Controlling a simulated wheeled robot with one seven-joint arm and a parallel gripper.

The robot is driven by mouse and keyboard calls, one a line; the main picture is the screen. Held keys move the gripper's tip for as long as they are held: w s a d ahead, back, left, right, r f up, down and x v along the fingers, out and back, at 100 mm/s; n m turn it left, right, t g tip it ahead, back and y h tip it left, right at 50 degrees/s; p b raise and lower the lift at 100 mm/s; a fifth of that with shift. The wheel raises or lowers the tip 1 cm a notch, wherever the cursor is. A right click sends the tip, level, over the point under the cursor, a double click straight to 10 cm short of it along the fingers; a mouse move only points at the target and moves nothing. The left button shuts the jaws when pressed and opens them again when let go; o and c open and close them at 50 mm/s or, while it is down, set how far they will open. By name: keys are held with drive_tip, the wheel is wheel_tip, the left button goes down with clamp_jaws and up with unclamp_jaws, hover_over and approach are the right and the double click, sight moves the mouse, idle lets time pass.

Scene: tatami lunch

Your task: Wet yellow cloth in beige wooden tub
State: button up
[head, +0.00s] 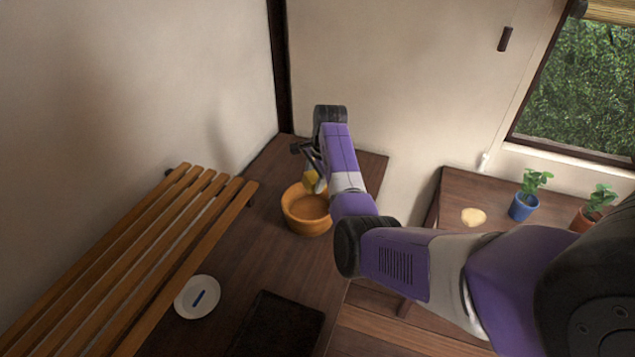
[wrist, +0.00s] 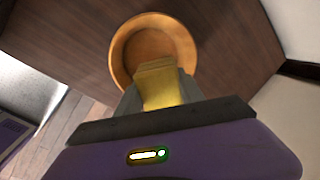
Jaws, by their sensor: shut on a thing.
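The beige wooden tub (head: 306,222) stands on a dark wooden table, near its far end in the head view. It also shows in the wrist view (wrist: 122,52) as a round orange-brown bowl. The yellow cloth (wrist: 160,88) is held between the fingers of my gripper (wrist: 158,100). In the wrist view the cloth overlaps the near part of the tub's opening. In the head view the cloth (head: 311,183) shows at the tub's back rim, partly hidden by my gripper (head: 313,176). Whether it touches the tub, and whether it is wet, I cannot tell.
A slatted wooden rack (head: 150,260) runs along the left. A white plate (head: 197,297) with a blue item and a dark mat (head: 277,326) lie nearer on the table. A second table at right holds a blue pot (head: 522,207), a brown pot (head: 588,218) and a pale item (head: 473,216).

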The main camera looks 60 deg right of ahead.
drive_tip(key=shift+w+a, duration=0.2)
drive_tip(key=shift+w, duration=0.45)
drive_tip(key=shift+w+m, duration=0.1)
drive_tip(key=shift+m, duration=0.2)
drive_tip(key=shift+w+f+b, duration=0.1)
drive_tip(key=shift+f+b, duration=0.25)
drive_tip(key=shift+b, duration=0.05)
drive_tip(key=shift+s+a+f+b+x, duration=0.1)
drive_tip(key=shift+s+b+x, duration=0.2)
drive_tip(key=shift+b+x, duration=0.85)
drive_tip(key=shift+s+a+f+b+x, duration=0.1)
drive_tip(key=shift+s+b+x, duration=0.2)
drive_tip(key=shift+b+x, duration=0.8)
drive_tip(key=shift+s+a+f+b+x, duration=0.2)
drive_tip(key=shift+b+x, duration=0.35)
drive_tip(key=shift+x, duration=1.1)
drive_tip(key=shift+s+d+r, duration=0.1)
drive_tip(key=shift+s+r, duration=0.1)
drive_tip(key=shift+r, duration=0.15)
drive_tip(key=p+v, duration=0.2)
drive_tip(key=w+p+v, duration=0.1)
drive_tip(key=p+v, duration=0.3)
drive_tip(key=shift+w+d+r, duration=0.2)
drive_tip(key=shift+r, duration=0.2)
